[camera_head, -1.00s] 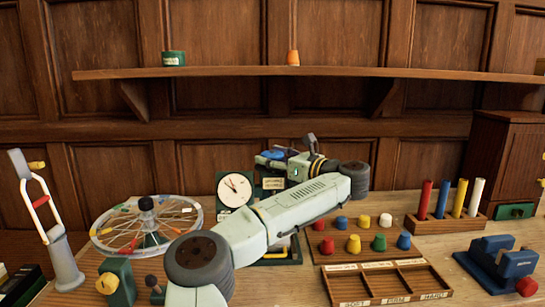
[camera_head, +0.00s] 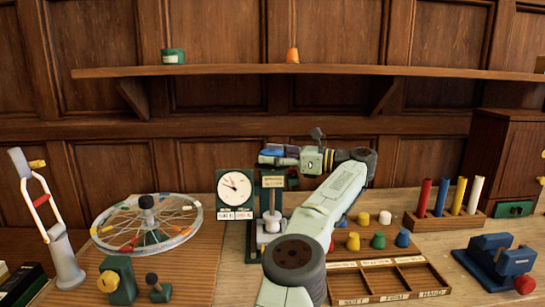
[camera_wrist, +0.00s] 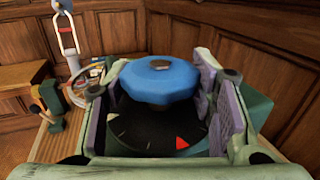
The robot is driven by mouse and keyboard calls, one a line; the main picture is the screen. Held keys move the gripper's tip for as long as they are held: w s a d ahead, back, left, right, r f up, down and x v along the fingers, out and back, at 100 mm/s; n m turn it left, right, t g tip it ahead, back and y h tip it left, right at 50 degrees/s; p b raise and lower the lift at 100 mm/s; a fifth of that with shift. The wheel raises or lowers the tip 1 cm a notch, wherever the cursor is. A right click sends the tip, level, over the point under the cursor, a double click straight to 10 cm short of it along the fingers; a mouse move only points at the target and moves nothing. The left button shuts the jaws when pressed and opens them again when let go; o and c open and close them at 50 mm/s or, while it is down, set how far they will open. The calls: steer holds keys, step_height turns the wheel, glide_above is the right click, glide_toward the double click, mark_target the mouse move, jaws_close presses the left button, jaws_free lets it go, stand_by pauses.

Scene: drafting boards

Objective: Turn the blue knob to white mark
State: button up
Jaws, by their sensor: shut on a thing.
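The blue knob (camera_wrist: 158,80) is wide and many-sided and sits above a black dial plate (camera_wrist: 150,132). My gripper (camera_wrist: 160,92) has its purple-padded fingers on either side of the knob and is shut on it. Small pale marks lie near the dial's edge; I cannot tell for certain which is the white mark. The far part of the dial is hidden by the knob. In the head view, my gripper (camera_head: 285,156) is at the top of the dark stand, with the blue knob (camera_head: 273,151) partly showing.
A white-faced gauge (camera_head: 236,187) stands left of the stand. A spoked wheel (camera_head: 146,221) is farther left. Coloured pegs (camera_head: 378,240) and a divided tray (camera_head: 385,282) lie right of my arm. A shelf (camera_head: 300,70) runs along the wall above.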

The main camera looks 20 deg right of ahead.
steer(key=shift+a+n+g, duration=0.1)
steer(key=shift+n+g, duration=0.2)
steer(key=shift+g, duration=0.1)
stand_by(0.3)
steer(key=o, duration=1.1)
steer(key=shift+o, duration=0.2)
steer(key=shift+m+t, duration=0.5)
steer(key=shift+t, duration=0.1)
